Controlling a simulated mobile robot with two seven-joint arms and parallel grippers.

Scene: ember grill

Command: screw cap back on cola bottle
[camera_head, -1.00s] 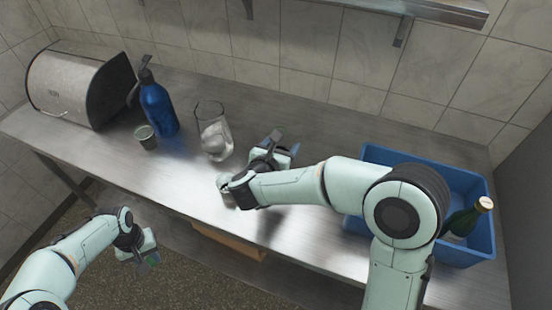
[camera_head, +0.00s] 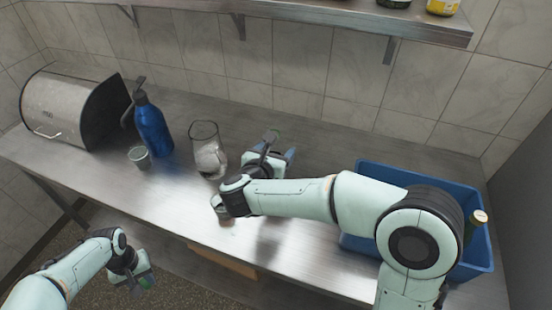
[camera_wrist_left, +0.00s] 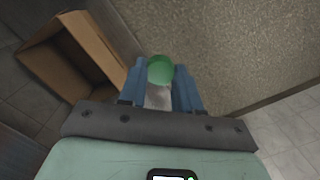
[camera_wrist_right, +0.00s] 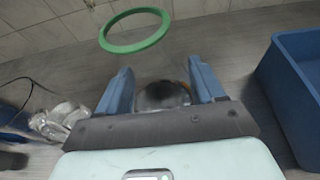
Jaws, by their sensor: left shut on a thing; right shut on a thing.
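My left gripper (camera_head: 145,282) is shut on a small green cap, low in front of the counter. In the left wrist view the round green cap (camera_wrist_left: 160,70) sits between its two blue fingers. My right gripper (camera_head: 275,160) is over the counter, shut around a dark round thing, which seems to be the cola bottle (camera_wrist_right: 162,95). It shows only in part between the fingers in the right wrist view. A green ring (camera_wrist_right: 135,48) shows beyond the fingers there; I cannot tell whether it belongs to that thing. The cap is well apart from the right gripper.
A glass jug (camera_head: 207,150), a blue siphon bottle (camera_head: 153,128), a metal cup (camera_head: 139,157) and a bread box (camera_head: 62,105) stand left. Another small cup (camera_head: 217,205) is beside my right wrist. A blue crate (camera_head: 484,253) with a green bottle (camera_head: 473,228) stands right.

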